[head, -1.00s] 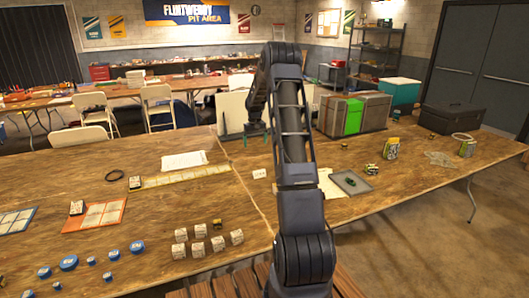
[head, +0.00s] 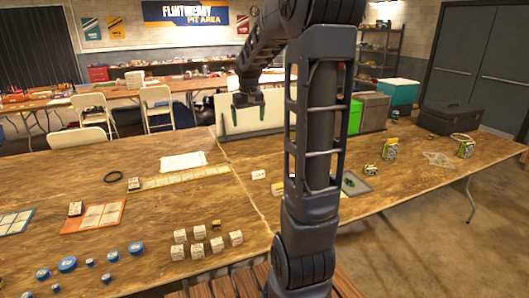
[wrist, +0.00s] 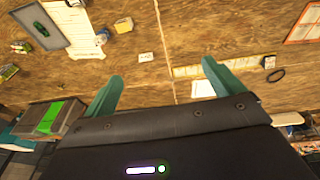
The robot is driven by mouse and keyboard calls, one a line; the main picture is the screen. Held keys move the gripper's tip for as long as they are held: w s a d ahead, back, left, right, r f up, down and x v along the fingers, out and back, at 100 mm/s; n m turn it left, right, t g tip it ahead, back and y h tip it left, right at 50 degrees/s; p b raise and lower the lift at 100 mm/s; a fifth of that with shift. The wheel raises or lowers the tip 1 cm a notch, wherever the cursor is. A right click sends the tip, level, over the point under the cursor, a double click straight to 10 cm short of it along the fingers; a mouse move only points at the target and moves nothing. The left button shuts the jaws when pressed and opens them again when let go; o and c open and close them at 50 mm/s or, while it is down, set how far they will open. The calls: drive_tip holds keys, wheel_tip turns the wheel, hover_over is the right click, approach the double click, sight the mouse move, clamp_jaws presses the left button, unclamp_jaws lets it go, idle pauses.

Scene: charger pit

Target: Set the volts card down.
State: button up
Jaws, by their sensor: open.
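A small white card with dark print (head: 258,174) lies flat on the wooden table, just right of the table seam. It also shows in the wrist view (wrist: 146,57). It looks like the volts card, but its print is too small to read. My gripper (head: 249,116) is open and empty, held above the table and clear of the card. In the wrist view its two teal fingers (wrist: 162,75) stand wide apart, with the card on the table beyond the gap between them.
A yellow marked strip (head: 180,177) and a white sheet (head: 184,161) lie left of the seam. White blocks (head: 198,251) and blue discs (head: 68,264) are nearer. A grey tray (head: 360,184), partly hidden by my arm, and a green-and-grey case (head: 375,110) are at right.

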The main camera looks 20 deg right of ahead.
drive_tip(key=s+a+t, duration=0.1)
drive_tip(key=s+a, duration=0.1)
drive_tip(key=s, duration=1.2)
drive_tip(key=s+a+t, duration=0.1)
drive_tip(key=s+a, duration=0.2)
drive_tip(key=s, duration=1.2)
drive_tip(key=shift+s+a+f+y, duration=0.2)
drive_tip(key=shift+a+f+y, duration=0.05)
drive_tip(key=shift+f+y, duration=0.05)
